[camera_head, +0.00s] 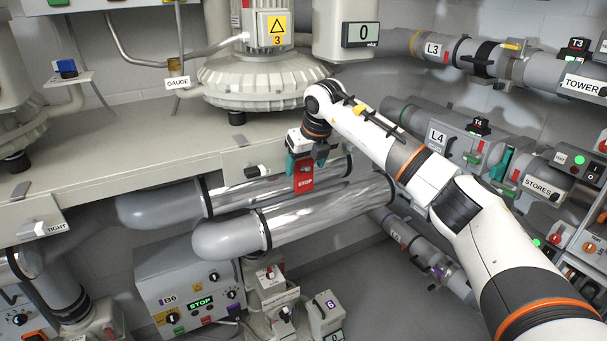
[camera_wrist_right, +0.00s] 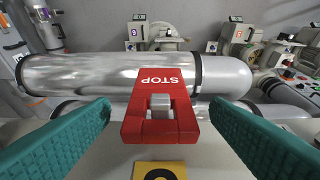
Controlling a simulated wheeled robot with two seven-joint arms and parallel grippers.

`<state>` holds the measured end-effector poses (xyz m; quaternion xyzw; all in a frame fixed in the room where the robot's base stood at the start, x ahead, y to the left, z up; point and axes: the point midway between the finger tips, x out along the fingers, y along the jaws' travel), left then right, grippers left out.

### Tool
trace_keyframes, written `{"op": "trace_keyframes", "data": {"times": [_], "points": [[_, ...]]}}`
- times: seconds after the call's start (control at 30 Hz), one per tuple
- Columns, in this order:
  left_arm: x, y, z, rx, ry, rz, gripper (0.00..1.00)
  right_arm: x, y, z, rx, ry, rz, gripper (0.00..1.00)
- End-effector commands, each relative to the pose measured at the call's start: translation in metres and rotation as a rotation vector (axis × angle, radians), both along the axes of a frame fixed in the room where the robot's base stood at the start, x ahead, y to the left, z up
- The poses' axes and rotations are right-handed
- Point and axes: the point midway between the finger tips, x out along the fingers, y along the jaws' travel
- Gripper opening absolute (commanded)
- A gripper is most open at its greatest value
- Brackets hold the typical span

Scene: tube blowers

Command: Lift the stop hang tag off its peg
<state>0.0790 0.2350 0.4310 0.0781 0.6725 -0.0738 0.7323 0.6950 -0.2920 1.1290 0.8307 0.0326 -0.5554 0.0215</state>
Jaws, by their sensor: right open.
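The stop hang tag is a red plate with white STOP lettering. In the head view the tag (camera_head: 304,183) hangs just below my right gripper (camera_head: 306,165), in front of the silver pipes. In the right wrist view the tag (camera_wrist_right: 160,88) is upside down, with a square opening around a grey peg (camera_wrist_right: 161,103). My right gripper's teal fingers (camera_wrist_right: 160,125) are open, one on each side of the tag, with a gap on both sides. The left gripper is not in view.
Two silver pipes (camera_head: 310,212) run behind and below the tag. A shelf (camera_head: 100,165) with a large blower (camera_head: 262,80) is above left. A control box (camera_head: 190,295) reading STOP stands below left. A yellow plate (camera_wrist_right: 160,170) is near the tag's lower edge in the wrist view.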

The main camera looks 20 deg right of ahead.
Motion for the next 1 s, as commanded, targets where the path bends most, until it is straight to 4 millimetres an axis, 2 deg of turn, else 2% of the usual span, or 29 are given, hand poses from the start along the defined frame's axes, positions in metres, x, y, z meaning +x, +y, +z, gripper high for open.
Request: {"op": "trace_keyframes", "data": {"times": [0.27,0.4,0.7,1.0], "points": [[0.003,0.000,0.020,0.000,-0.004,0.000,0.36,0.006,0.000,-0.031,0.000,0.006,0.000,0.71],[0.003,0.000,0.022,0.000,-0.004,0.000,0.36,0.013,0.001,-0.048,0.001,0.002,0.000,0.71],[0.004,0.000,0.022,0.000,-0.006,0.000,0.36,0.015,0.001,-0.052,0.000,0.000,0.000,0.69],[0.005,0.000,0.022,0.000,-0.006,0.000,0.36,0.015,0.001,-0.052,0.000,0.000,0.000,0.20]]}}
